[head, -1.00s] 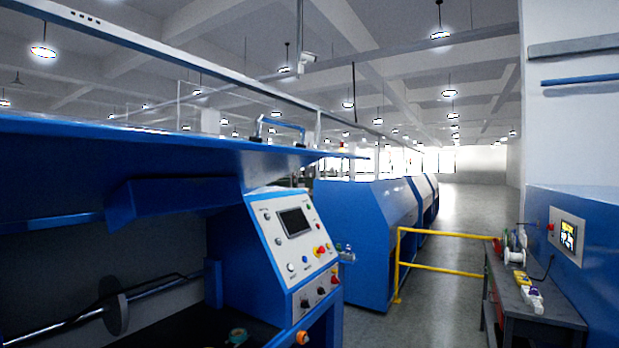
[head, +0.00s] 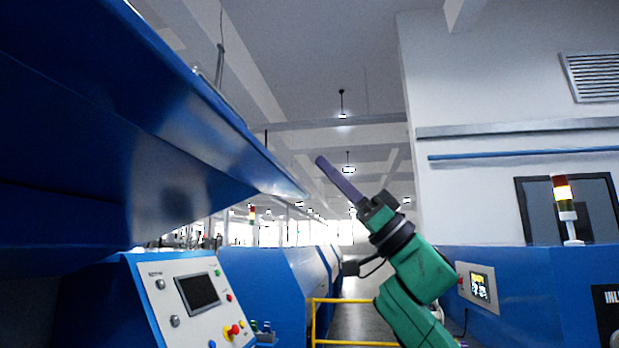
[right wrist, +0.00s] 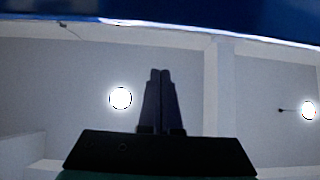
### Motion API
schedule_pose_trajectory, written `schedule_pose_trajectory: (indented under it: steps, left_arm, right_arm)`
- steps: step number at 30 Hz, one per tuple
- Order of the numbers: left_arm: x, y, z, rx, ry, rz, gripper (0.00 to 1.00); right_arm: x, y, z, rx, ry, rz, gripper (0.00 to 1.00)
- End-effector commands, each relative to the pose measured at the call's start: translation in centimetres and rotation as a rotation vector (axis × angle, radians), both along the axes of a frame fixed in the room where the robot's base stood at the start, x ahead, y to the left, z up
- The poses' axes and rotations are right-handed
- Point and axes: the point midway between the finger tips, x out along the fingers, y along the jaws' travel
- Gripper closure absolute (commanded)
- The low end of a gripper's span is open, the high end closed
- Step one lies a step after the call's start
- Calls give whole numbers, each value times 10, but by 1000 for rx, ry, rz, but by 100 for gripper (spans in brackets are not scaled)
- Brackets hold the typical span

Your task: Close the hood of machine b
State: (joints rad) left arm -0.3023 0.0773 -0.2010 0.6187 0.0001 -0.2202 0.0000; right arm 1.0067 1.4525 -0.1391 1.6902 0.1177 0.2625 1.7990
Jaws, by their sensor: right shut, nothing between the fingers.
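The raised blue hood (head: 165,120) fills the upper left of the head view and stands open above the machine. Its edge also crosses the top of the right wrist view (right wrist: 200,12). The machine's control panel (head: 198,300) is below the hood. I see no label telling which machine this is. My left gripper is out of view.
A yellow rail (head: 315,325) stands behind my right arm, beside more blue machines (head: 280,285). On the right are a blue cabinet with a small screen (head: 479,286) and a signal light (head: 565,200). Open air lies between gripper and right wall.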

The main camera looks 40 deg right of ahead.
Motion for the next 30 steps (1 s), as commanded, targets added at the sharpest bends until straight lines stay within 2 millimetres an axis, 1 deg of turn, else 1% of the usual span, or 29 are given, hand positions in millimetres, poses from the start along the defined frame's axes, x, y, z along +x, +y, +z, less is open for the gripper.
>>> schedule_pose_trajectory:
  steps: [1,3,5,8,10,12,15,19,24,30]
  left_arm:
    - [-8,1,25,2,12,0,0]
    - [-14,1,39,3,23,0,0]
    - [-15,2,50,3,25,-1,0]
    - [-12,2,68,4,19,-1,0]
    - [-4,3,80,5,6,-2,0]
    - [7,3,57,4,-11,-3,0]
    - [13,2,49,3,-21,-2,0]
    - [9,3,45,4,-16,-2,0]
    - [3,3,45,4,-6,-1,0]
    - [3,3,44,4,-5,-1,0]
  right_arm:
    - [6,4,22,3,1,4,100]
    - [14,9,33,3,1,4,100]
    - [22,14,41,3,1,2,100]
    - [33,21,55,4,2,2,100]
    - [40,26,64,2,2,2,100]
    - [43,27,34,2,5,0,100]
    - [45,29,20,2,5,-1,100]
    - [46,30,13,3,3,-1,100]
    - [46,30,13,2,3,-3,100]
    - [46,29,12,2,2,-3,100]
